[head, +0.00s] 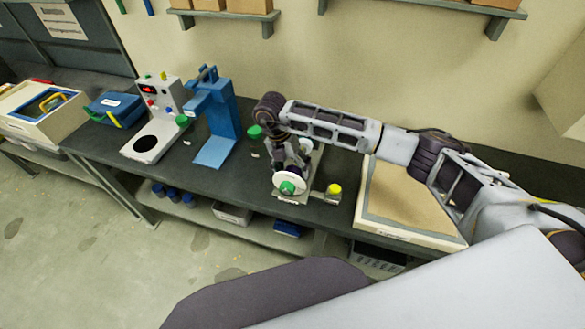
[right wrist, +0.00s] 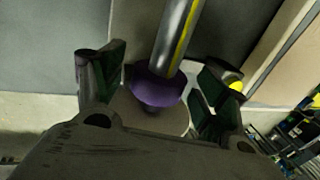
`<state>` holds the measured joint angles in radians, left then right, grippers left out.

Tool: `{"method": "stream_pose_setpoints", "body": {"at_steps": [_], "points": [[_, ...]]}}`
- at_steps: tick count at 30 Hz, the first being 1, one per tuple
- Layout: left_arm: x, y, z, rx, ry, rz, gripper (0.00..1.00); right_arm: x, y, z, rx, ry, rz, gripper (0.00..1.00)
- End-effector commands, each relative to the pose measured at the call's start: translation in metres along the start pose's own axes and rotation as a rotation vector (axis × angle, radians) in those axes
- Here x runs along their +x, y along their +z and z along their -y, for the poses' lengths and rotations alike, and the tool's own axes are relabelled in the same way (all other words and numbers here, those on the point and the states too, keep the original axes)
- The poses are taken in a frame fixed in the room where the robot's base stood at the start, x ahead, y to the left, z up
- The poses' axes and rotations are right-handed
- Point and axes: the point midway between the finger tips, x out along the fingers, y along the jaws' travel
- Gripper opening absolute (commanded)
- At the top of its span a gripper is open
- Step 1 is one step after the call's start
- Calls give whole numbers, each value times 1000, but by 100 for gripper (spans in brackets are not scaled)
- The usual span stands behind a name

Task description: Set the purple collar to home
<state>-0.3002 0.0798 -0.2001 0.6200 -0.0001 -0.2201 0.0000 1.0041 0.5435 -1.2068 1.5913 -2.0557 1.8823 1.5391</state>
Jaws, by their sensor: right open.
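The purple collar (right wrist: 157,90) shows in the middle of the right wrist view, on a grey metal rod (right wrist: 175,38) with a yellow stripe. A pale round disc (right wrist: 125,108) lies behind it. My right gripper (right wrist: 160,80) is open, with one finger on each side of the collar. I see gaps between the fingers and the collar. In the head view my right gripper (head: 291,160) is over the small machine (head: 292,199) with a white disc (head: 289,183) and green knob. The gripper hides most of this machine, and I cannot make out the collar there. My left gripper is out of view.
A yellow knob (head: 334,188) sticks out right of the machine. A shallow tan tray (head: 400,237) stands further right. A blue press (head: 212,118) and a grey-white device (head: 155,115) stand to the left. Some bench between the press and machine is clear.

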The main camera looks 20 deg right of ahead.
Motion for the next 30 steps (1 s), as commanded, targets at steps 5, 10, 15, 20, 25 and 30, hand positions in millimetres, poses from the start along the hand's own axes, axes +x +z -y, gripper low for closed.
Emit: {"method": "stream_pose_setpoints", "body": {"at_steps": [5, 10, 15, 20, 25, 30], "points": [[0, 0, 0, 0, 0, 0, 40, 3, 0, 0, 0, -1, 0, 73], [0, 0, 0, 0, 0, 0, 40, 3, 0, 0, 0, -1, 0, 73], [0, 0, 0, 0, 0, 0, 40, 3, 0, 0, 0, -1, 0, 51], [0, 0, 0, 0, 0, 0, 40, 3, 0, 0, 0, -2, 0, 31], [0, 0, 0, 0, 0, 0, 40, 3, 0, 1, 0, -2, 0, 10], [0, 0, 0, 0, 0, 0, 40, 3, 0, 0, 0, -2, 0, 8]]}}
